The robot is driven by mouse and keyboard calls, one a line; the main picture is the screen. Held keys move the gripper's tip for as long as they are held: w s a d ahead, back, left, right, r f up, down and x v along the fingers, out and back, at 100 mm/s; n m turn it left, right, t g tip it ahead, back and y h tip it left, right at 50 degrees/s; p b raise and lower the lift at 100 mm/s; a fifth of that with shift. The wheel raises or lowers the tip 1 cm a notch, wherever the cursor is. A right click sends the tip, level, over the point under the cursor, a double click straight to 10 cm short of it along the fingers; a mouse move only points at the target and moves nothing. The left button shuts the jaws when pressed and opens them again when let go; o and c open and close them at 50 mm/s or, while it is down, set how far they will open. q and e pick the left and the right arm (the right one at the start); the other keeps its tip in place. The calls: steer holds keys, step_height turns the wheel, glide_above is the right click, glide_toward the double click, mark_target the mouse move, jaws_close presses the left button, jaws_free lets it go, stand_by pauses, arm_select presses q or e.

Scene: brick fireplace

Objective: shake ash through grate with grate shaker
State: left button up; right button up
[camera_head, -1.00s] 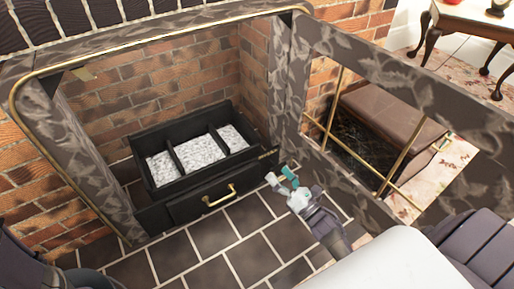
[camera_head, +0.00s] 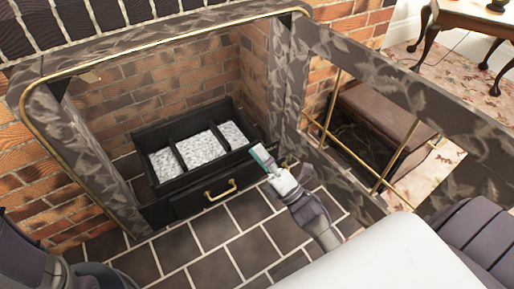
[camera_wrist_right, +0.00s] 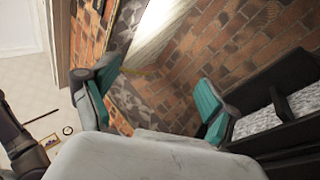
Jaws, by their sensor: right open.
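The black fire grate (camera_head: 164,206) stands in the fireplace opening, with grey-white ash (camera_head: 201,148) in its three compartments. A brass handle (camera_head: 221,190) is on the front of its lower drawer. My right gripper (camera_head: 262,160) is open and empty, close to the grate's front right corner. In the right wrist view, its teal-padded fingers (camera_wrist_right: 157,95) are spread wide, and the grate (camera_wrist_right: 272,82) with ash (camera_wrist_right: 255,122) is at the right, beside one finger. I cannot clearly make out a grate shaker; my gripper partly covers that corner. My left gripper is out of view.
Dark floor tiles (camera_head: 215,230) in front are clear. A brown bench (camera_head: 375,115) stands beyond the brass-barred frame.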

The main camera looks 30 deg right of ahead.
steer(key=shift+s+a+r, duration=0.1)
steer(key=shift+a+r, duration=0.1)
steer(key=shift+r, duration=0.15)
steer(key=shift+c, duration=0.4)
